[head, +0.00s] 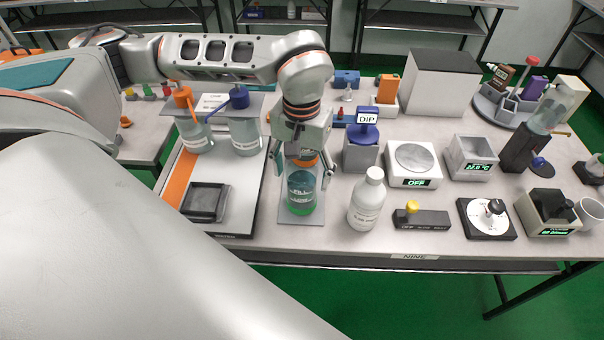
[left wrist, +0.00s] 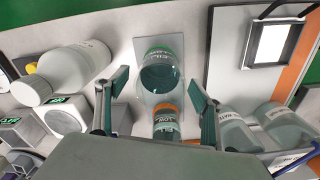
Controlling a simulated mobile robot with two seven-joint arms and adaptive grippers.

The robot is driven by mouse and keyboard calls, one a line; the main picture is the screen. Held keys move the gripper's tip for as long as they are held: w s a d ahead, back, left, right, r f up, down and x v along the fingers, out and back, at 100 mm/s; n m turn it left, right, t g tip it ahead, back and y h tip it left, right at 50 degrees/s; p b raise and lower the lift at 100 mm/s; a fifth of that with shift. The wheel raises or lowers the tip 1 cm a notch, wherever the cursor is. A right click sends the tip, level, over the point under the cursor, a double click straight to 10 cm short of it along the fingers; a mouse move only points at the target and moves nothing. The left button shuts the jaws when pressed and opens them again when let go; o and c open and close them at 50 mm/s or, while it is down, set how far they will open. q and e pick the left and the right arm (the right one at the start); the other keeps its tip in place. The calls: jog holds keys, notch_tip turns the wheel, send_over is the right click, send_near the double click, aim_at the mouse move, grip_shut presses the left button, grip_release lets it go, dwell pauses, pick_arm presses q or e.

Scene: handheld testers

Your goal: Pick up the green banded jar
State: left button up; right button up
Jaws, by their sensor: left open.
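The green banded jar (head: 301,193) stands upright on a grey pad near the table's front edge, with dark liquid inside. In the left wrist view the green banded jar (left wrist: 162,72) shows its green band and lettering. What looks like a second piece with an orange band (left wrist: 166,124) shows behind it; in the head view its orange part (head: 305,160) is partly hidden. My left gripper (head: 304,170) is open above the pad, its fingers spread to either side. The left wrist view shows clear gaps between the fingers (left wrist: 157,82) and the jar. My right gripper is not in view.
A white bottle (head: 367,200) stands close on the jar's right. On the left is a board with a black frame (head: 206,203) and two capped containers (head: 245,135). The blue DIP unit (head: 361,150) and a scale (head: 413,163) are behind and to the right.

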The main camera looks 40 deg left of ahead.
pick_arm(q)
grip_shut()
jog(key=shift+r, duration=0.1)
